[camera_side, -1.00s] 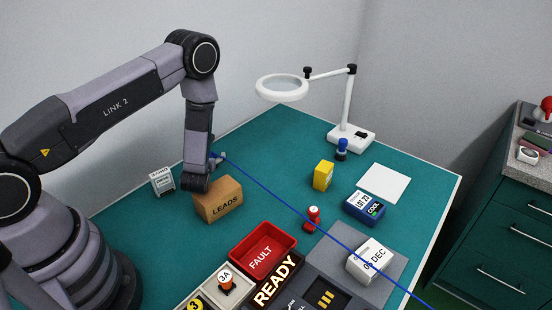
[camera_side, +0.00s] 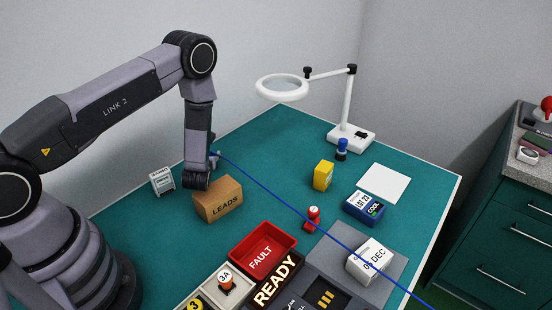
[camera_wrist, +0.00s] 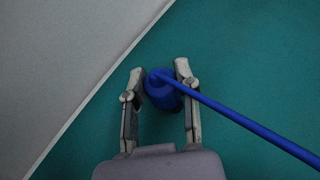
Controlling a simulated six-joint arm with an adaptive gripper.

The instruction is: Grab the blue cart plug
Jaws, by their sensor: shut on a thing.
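The blue cart plug (camera_wrist: 161,92) is in the wrist view, between the two fingers of my gripper (camera_wrist: 160,68), which is shut on it. A blue cable runs from the plug's top to the lower right. In the side view my gripper (camera_side: 203,178) points down behind the LEADS box, near the table's back left edge. Only a bit of blue shows there beside the gripper; most of the plug is hidden. The cable (camera_side: 300,219) stretches from it across the table to the lower right. I cannot tell whether the plug touches the table.
The LEADS box (camera_side: 218,200) stands just in front of my gripper, and a small white box (camera_side: 162,181) to its left. A red FAULT tray (camera_side: 262,248), yellow box (camera_side: 323,175), blue COOL box (camera_side: 364,208) and magnifier lamp (camera_side: 350,134) stand further right. The wall is close behind.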

